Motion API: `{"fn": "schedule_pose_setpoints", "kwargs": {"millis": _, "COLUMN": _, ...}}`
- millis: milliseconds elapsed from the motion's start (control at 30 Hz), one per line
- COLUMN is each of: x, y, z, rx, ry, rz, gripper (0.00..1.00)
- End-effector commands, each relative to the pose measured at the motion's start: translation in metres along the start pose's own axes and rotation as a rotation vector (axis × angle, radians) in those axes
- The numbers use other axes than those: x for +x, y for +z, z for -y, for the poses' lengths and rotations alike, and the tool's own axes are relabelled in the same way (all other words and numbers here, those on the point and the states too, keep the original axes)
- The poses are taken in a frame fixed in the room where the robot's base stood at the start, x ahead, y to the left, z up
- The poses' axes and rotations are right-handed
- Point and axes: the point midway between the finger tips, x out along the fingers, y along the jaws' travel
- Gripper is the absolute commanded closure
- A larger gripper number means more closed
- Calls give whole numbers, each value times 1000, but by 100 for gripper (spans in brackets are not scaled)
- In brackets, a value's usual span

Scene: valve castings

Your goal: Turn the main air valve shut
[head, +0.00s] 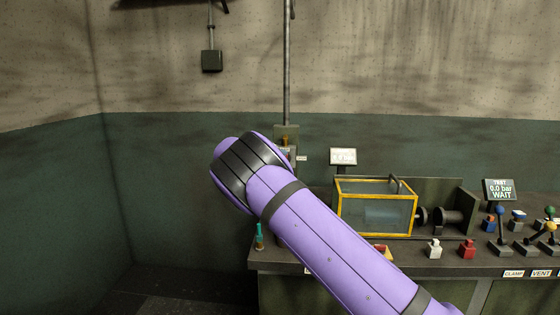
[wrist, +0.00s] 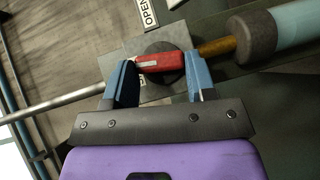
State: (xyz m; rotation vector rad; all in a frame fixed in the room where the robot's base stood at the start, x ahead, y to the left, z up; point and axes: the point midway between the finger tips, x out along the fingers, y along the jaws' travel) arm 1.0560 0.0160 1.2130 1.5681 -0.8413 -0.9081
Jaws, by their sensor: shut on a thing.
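The red valve handle (wrist: 160,62) shows in the wrist view, on a dark round hub over a grey plate (wrist: 122,62). It lies roughly in line with the pipe. My gripper (wrist: 160,83) has its two blue fingers at either end of the red handle and is shut on it. An OPEN label (wrist: 148,13) sits beside the plate.
A yellow-framed clear box (head: 375,212) stands on the bench (head: 285,257) right of my arm. Levers and coloured knobs crowd the bench's right side. A screen (head: 500,189) reads 0.0 bar WAIT. A small teal-topped item (head: 259,237) stands at the bench's left end.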

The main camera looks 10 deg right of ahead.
Motion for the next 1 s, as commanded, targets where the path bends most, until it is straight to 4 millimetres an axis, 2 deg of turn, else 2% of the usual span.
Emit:
{"fn": "schedule_pose_setpoints", "kwargs": {"millis": 400, "x": 0, "y": 0, "z": 4, "rx": -122, "ry": 119, "rz": 0, "gripper": 73}}
{"fn": "schedule_pose_setpoints", "kwargs": {"millis": 933, "x": 0, "y": 0, "z": 4, "rx": -136, "ry": 132, "rz": 0, "gripper": 73}}
{"fn": "schedule_pose_setpoints", "kwargs": {"millis": 967, "x": 0, "y": 0, "z": 4, "rx": -136, "ry": 132, "rz": 0, "gripper": 42}}
{"fn": "schedule_pose_setpoints", "kwargs": {"millis": 1000, "x": 0, "y": 0, "z": 4, "rx": -135, "ry": 132, "rz": 0, "gripper": 33}}
